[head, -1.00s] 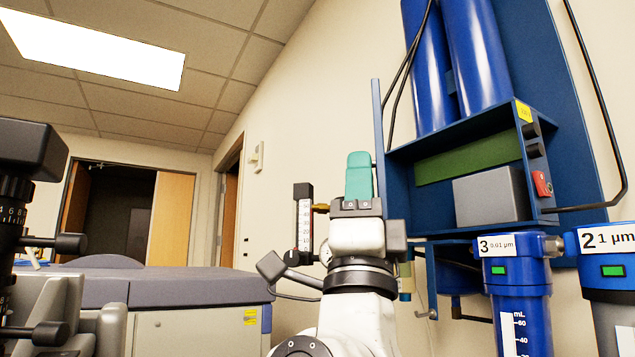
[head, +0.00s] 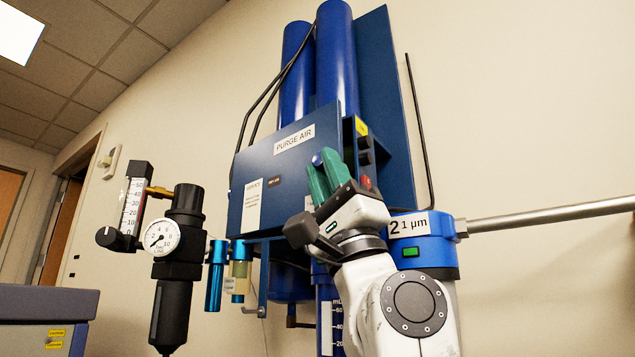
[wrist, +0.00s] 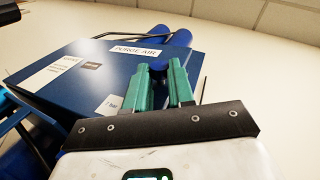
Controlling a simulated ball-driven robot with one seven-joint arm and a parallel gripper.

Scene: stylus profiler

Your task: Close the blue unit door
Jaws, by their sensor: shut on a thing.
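The blue unit door (head: 262,165) is a flat blue panel marked PURGE AIR, standing across the front of the blue unit (head: 385,130). The door also shows in the wrist view (wrist: 95,70). My gripper (head: 326,170) is at the door's right side, its green fingers shut on a small blue knob (head: 317,160). In the wrist view, my gripper (wrist: 166,70) has its fingers on either side of the knob (wrist: 157,66). The fingers hide part of the door's right edge.
A black regulator with a round gauge (head: 161,237) and a flow meter (head: 130,205) stand left of the unit. Blue filter 2 (head: 425,240) is close to my arm on the right, with a metal pipe (head: 545,215) beyond it. Blue tanks (head: 337,60) rise above the unit.

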